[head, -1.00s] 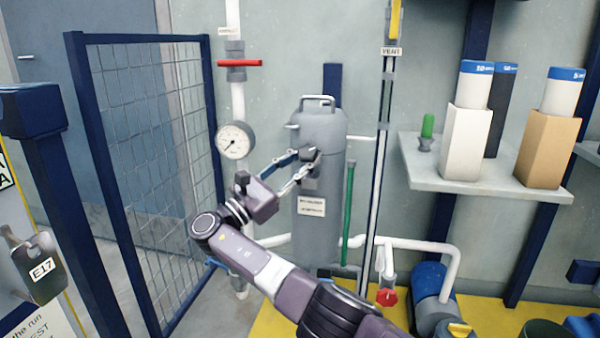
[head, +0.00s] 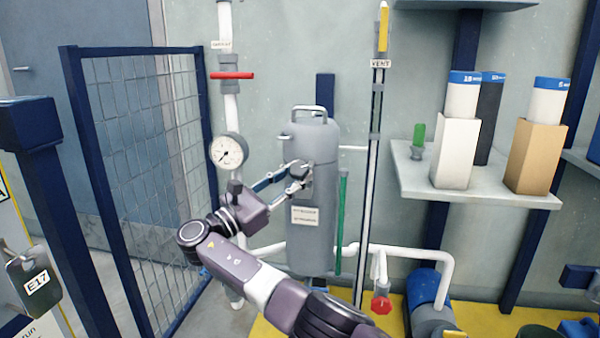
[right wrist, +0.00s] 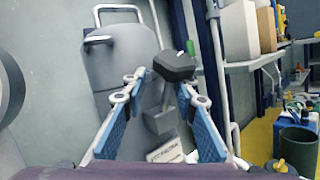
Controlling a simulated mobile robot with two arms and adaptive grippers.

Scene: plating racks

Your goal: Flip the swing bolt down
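The grey filter housing (head: 312,230) stands upright against the wall, with a wire handle on its lid; it also shows in the right wrist view (right wrist: 120,65). The swing bolt's dark knob (right wrist: 175,66) sticks out from the housing's front, and it shows small in the head view (head: 299,168). My right gripper (head: 297,177) is at the housing's front, its blue-sided fingers pointing at the knob. In the right wrist view the fingers (right wrist: 157,88) are spread, with the knob just beyond the right fingertip. Contact cannot be told. My left gripper is not in view.
A pressure gauge (head: 228,152) and a red-handled valve (head: 232,75) sit on the pipe left of the housing. A mesh gate (head: 150,180) stands further left. A green tube (head: 342,220) and vent pipe are close on the right, then a shelf (head: 470,190) with boxed cartridges.

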